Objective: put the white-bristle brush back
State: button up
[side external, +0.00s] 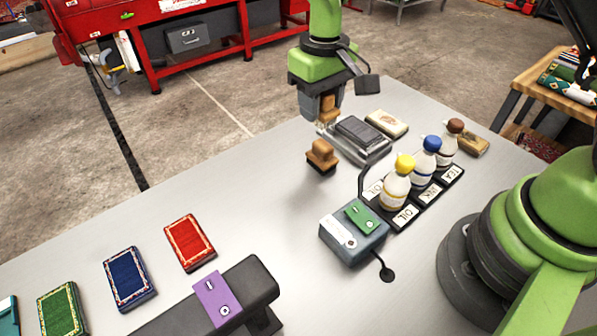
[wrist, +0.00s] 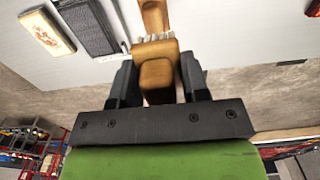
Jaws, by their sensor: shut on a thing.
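My gripper (side external: 322,118) is shut on a wooden brush (side external: 328,106) and holds it above the table. In the wrist view the gripper (wrist: 157,85) has a finger on each side of this brush (wrist: 157,70), and a row of short white bristles shows at its far edge. A second wooden piece (side external: 321,153), with a knob-like top, stands on the table below and slightly left of my gripper. What looks like this piece shows at the top of the wrist view (wrist: 154,14), partly hidden by the held brush.
Just right of the gripper are a shiny tray (side external: 374,157) with a dark pad (side external: 360,130) and a cream block (side external: 387,122). Bottles (side external: 396,190) stand in a labelled rack (side external: 405,215). A grey box (side external: 345,247) is nearer.

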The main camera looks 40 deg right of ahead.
jog(key=a+f, duration=0.1)
jog(key=a, duration=0.6)
send_over(289, 184)
notch_tip(289, 184, down, 5)
jog(key=shift+f, duration=2.45)
jog(key=shift+f, duration=0.15)
jog(key=o, duration=1)
jog(key=shift+o, duration=0.2)
